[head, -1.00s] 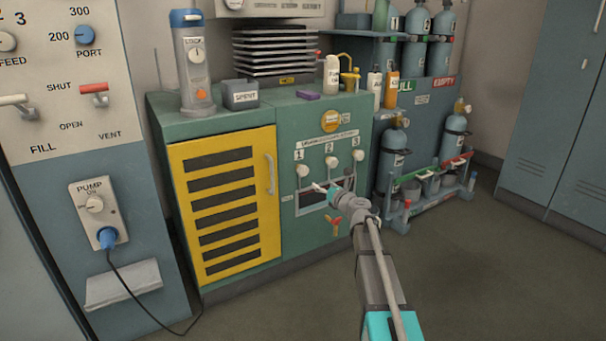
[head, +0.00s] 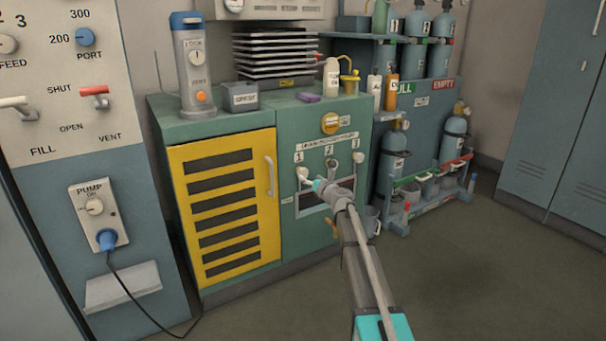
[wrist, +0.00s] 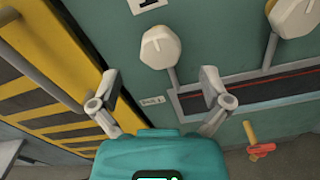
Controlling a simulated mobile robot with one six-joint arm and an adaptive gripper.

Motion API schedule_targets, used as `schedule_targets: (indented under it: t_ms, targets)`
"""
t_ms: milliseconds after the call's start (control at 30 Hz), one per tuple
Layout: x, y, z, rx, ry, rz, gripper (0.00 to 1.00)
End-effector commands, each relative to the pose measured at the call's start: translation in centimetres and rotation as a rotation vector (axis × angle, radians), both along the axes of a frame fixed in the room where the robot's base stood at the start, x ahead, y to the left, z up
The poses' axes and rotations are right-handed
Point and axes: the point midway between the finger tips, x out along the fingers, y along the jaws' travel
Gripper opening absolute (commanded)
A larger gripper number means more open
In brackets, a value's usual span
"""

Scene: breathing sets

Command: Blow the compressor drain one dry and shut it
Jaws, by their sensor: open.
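The compressor panel (head: 285,215) is the green front beside the yellow louvred door. Drain one's white knob (head: 302,173) sits under the figure 1. In the wrist view this knob (wrist: 160,46) is at the upper middle, with a grey stem running down from it. My gripper (head: 312,184) is close in front of the panel, just below and right of drain one in the head view. In the wrist view its two fingers (wrist: 158,82) are spread wide and empty, with the stem's lower end showing between them. I cannot tell whether they touch anything.
A second white knob (wrist: 296,16) is to the right, and the third (head: 358,158) is beyond it. A dark slot (wrist: 250,92) runs below the knobs. The yellow door (head: 222,205) has a protruding handle (head: 270,175).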

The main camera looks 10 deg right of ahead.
Motion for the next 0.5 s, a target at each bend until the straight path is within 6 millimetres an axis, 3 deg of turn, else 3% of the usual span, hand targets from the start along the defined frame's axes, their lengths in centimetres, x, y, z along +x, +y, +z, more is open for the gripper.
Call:
schedule_targets:
  t_ms: [200, 500]
  targets:
    - [3.1, 1.1, 0.0, 0.0, 0.0, -0.001, 0.98]
    - [4.8, 1.9, 0.0, 0.0, 0.0, 0.0, 0.98]
